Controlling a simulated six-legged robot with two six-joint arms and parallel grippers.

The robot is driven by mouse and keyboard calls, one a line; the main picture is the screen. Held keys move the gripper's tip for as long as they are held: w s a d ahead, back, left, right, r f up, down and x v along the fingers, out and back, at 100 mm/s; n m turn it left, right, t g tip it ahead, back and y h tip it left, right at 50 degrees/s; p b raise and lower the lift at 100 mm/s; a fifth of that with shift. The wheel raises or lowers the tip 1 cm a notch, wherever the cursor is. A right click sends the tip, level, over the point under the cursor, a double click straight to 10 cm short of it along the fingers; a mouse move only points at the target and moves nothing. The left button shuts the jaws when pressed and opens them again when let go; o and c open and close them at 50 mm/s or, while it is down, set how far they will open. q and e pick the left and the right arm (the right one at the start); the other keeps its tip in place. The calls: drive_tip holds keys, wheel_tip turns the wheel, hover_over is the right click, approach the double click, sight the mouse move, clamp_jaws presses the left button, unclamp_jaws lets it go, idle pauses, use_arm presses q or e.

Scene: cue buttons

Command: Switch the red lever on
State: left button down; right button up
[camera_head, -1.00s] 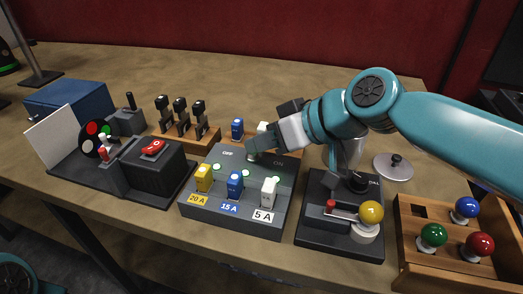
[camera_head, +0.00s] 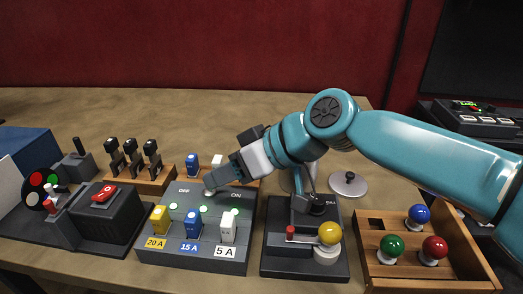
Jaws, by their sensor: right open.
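A small red-tipped handle (camera_head: 290,232) lies on a dark box (camera_head: 285,268) at front centre-right, beside a yellow ball knob (camera_head: 330,233). At the left, a small red-handled lever (camera_head: 50,203) stands by the coloured disc. I cannot tell which of these is the red lever, or its on or off state. My right gripper (camera_head: 213,183) is open, low over the back of the grey panel (camera_head: 190,258) between its OFF and ON labels. A pale knob (camera_head: 208,192) shows just under its tips; I cannot tell whether they touch. My left gripper is out of view.
The panel's front has yellow (camera_head: 158,220), blue (camera_head: 192,222) and white (camera_head: 228,227) switches. A red rocker switch (camera_head: 103,194) sits on a black box. A wooden tray (camera_head: 380,272) of coloured balls is at right. The table's back is clear.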

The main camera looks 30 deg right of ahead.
drive_tip(key=p+v, duration=0.1)
drive_tip(key=v, duration=1.3)
drive_tip(key=shift+d+p, duration=0.2)
drive_tip(key=shift+p, duration=0.2)
drive_tip(key=shift+s, duration=0.15)
